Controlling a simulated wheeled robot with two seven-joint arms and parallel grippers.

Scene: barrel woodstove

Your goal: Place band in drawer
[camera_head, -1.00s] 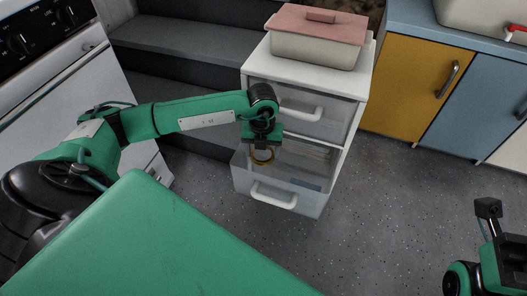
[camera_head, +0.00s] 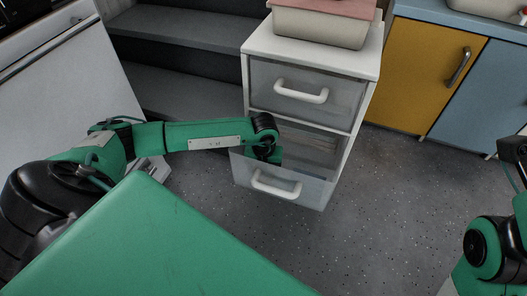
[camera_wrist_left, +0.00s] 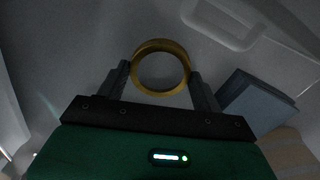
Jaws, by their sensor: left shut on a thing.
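The gold, ring-shaped band (camera_wrist_left: 161,45) is held between the two dark fingers of my left gripper (camera_wrist_left: 160,86) in the left wrist view. In the head view my left gripper (camera_head: 262,158) reaches down into the opening of the pulled-out lower drawer (camera_head: 279,188), behind its see-through front. The band is hidden in the head view. My gripper is shut on the band. Whether the band touches the drawer floor I cannot tell. My right arm is partly in view at the right edge; its fingers cannot be made out.
The white cabinet (camera_head: 312,52) has a shut upper drawer (camera_head: 303,91) above the open one. A pale box with a pink lid (camera_head: 318,25) stands on top. A blue-grey flat object (camera_wrist_left: 250,98) lies beside my left gripper. Grey steps (camera_head: 180,55) are behind; floor is clear at right.

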